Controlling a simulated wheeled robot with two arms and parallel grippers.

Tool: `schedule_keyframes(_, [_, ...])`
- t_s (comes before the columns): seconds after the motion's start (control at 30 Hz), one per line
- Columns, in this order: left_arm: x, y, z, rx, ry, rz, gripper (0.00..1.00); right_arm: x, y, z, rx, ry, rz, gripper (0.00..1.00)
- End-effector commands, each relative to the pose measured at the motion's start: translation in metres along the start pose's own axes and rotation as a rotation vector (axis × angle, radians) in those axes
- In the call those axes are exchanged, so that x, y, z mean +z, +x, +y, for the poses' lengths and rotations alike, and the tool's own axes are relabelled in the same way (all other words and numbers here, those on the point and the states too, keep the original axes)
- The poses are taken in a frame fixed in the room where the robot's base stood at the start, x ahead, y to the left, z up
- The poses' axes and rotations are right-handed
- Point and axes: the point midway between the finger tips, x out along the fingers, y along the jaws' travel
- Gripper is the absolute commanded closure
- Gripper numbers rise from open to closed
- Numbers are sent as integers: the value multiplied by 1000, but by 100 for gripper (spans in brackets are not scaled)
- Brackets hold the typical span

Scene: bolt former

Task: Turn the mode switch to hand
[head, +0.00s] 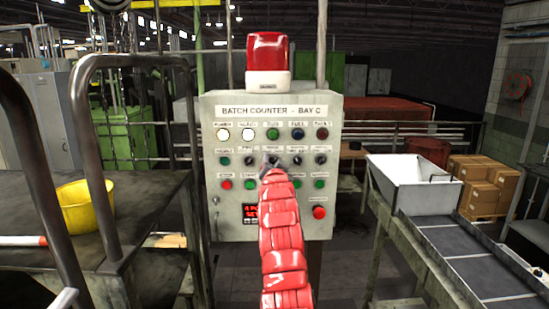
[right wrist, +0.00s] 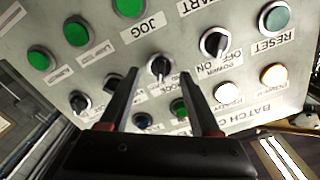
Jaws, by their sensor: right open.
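The grey control box (head: 330,225) labelled "Batch Counter - Bay C" faces me, with a middle row of black selector knobs. My right gripper (head: 271,160) is in front of the third position in that row and hides it in the head view. Another knob (right wrist: 213,42) is labelled Power Off/On. My left gripper is out of view.
A red beacon (head: 267,52) tops the box, and a red button (head: 319,212) sits at its lower right. Neighbouring knobs (right wrist: 110,83) and indicator lamps (right wrist: 227,93) lie close around the fingers. A metal rail (head: 80,140) stands left; a conveyor (head: 480,270) stands right.

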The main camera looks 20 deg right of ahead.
Motion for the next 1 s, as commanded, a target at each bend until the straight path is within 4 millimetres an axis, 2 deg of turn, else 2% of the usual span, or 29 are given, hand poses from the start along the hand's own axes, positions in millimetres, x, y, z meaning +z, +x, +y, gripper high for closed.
schedule_keyframes(0.37, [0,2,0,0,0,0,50,0,3,0,-2,0,2,36])
schedule_keyframes(0.73, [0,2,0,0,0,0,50,0,3,-1,-2,0,1,100])
schedule_keyframes(1.0, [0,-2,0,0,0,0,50,1,3,0,-2,-4,1,100])
